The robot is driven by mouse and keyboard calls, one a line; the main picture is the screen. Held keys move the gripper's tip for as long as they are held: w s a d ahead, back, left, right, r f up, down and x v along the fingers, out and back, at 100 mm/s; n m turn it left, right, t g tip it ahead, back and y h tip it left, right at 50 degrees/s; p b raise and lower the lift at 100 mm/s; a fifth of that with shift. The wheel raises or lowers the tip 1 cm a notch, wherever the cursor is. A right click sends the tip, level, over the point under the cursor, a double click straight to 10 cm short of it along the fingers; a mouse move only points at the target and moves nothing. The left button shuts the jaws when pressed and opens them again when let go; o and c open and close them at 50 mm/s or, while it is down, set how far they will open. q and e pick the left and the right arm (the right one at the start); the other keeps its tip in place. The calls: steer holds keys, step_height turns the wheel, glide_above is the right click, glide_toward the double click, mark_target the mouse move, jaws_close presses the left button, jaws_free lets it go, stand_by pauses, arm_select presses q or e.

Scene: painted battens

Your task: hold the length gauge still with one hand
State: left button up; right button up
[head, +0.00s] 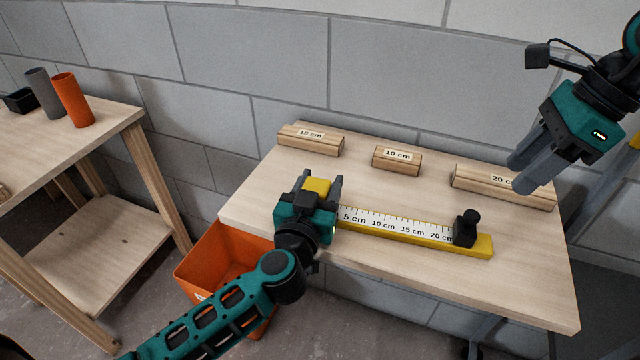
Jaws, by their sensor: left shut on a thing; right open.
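The length gauge (405,232) is a yellow bar with a white scale marked 5 to 20 cm, lying on the wooden table (400,270). A black slider with a knob (466,230) stands near its right end, by the 20 cm mark. My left gripper (319,186) is shut on the yellow left end of the gauge, and covers part of it. My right gripper (520,172) is open and empty, raised over the right side of the table, in front of part of the 20 cm batten.
Three wooden battens lie along the table's back: 15 cm (311,142), 10 cm (397,162) and 20 cm (480,182). An orange bin (205,262) stands below the left edge. A side table (100,125) holds an orange cylinder (73,100), a grey cylinder (44,94) and a black tray (20,101).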

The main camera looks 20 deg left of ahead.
steer(key=c, duration=0.5)
steer(key=shift+d+f, duration=0.1)
steer(key=shift+d, duration=0.25)
steer(key=shift+c, duration=0.9)
steer(key=d+y, duration=0.1)
steer(key=d, duration=0.2)
steer(key=s+d+m+y, duration=0.1)
steer(key=d, duration=0.2)
steer(key=d+y, duration=0.1)
steer(key=d, duration=0.2)
steer(key=shift+s+f+m+t+y, duration=0.2)
steer(key=shift+s+m+t+y, duration=0.1)
steer(key=shift+t+y, duration=0.1)
jaws_close()
glide_above(485, 245)
steer(key=shift+f, duration=4.1)
